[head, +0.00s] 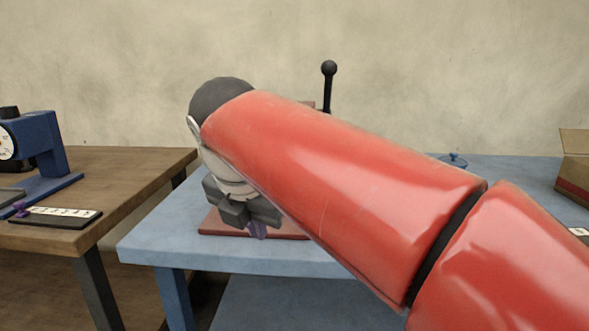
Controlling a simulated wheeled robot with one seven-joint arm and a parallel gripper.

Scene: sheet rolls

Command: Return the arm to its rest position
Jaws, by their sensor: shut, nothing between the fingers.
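My red arm crosses the head view from the lower right to the upper left and fills much of the picture. My gripper (240,212), dark grey, hangs at the arm's far end, below a pale wrist and a dark rounded cap. It is shut with nothing seen in it. It is in front of a reddish base plate (215,224) on the blue table (150,239). My arm hides most of what stands on the plate.
A black lever with a ball knob (329,68) rises behind my arm. A cardboard box (574,175) stands at the right. On the left, a wooden table (140,165) holds a blue device with a dial (40,150) and a labelled strip (62,216). A gap separates the tables.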

